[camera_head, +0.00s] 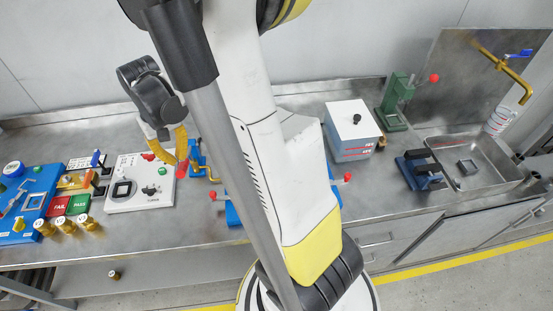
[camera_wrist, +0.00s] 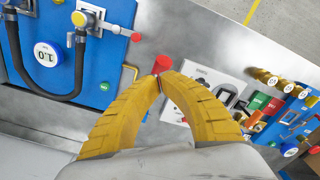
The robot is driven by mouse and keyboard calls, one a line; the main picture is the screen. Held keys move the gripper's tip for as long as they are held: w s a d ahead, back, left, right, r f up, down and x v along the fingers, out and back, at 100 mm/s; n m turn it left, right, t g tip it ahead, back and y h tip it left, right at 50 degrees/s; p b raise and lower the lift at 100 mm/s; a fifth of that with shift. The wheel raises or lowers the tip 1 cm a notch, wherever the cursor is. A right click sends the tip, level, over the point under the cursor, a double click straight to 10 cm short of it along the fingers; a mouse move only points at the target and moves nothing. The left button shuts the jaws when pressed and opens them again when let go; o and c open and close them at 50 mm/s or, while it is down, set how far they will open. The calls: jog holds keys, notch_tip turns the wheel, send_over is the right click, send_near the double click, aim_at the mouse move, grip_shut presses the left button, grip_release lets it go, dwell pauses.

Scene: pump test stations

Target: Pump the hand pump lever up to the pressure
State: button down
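My gripper (camera_wrist: 160,76) has two curved yellow fingers, with tips nearly together on a red-knobbed lever (camera_wrist: 163,63). The red knob sticks out just beyond the tips, and the rod is mostly hidden by the fingers. In the head view my gripper (camera_head: 183,152) is above the bench, with the red knob (camera_head: 181,169) below its tips and a small blue fixture (camera_head: 197,154) beside it. In the wrist view a blue panel (camera_wrist: 101,72) carries a round white dial (camera_wrist: 47,54) that seems to read 1.0, a black hose and another red-knobbed handle (camera_wrist: 137,37). No pressure needle can be read.
A white control box (camera_head: 140,183) lies left of my gripper, with PASS and FAIL plates (camera_head: 68,204) and brass weights (camera_head: 88,224) farther left. A white box (camera_head: 352,129), a green press (camera_head: 394,94) and a sink (camera_head: 490,170) stand to the right. My arm hides the bench's middle.

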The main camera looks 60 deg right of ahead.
dwell(0.3)
jog(key=shift+r+p, duration=1.8)
jog(key=shift+r, duration=0.7)
jog(key=shift+a+f, duration=0.1)
jog(key=shift+a, duration=0.05)
